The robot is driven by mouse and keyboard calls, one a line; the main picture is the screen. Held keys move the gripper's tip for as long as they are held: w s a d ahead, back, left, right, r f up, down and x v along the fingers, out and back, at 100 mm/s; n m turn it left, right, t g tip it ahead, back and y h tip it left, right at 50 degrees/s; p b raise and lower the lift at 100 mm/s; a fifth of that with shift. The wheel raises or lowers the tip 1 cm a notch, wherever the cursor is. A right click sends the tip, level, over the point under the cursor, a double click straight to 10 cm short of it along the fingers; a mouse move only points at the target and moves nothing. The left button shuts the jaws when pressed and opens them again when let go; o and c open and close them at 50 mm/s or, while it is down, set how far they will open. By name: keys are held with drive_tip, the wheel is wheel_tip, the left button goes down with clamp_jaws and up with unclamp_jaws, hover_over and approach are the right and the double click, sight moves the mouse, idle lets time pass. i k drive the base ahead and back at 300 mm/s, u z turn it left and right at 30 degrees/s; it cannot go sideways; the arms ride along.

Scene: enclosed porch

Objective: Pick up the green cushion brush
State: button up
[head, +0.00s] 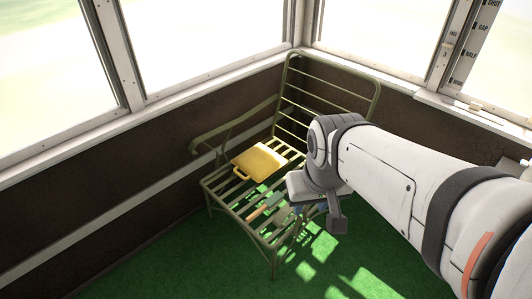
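A small brush-like thing (271,201), teal-green with a brownish end, lies on the slats of a green metal chair (236,209), near the front of the seat. It looks like the green cushion brush, but it is too small to make out bristles. My gripper (318,205) is to the right of it, apart from it in the picture, over the right side of the seat. My arm's wrist hides most of the gripper, so its fingers do not show clearly.
Dark walls and window ledges enclose the corner. Green floor (190,262) is clear at front left.

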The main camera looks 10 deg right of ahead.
sight(272, 202)
drive_tip(key=u, duration=0.15)
drive_tip(key=i, duration=0.9)
drive_tip(key=z, duration=0.05)
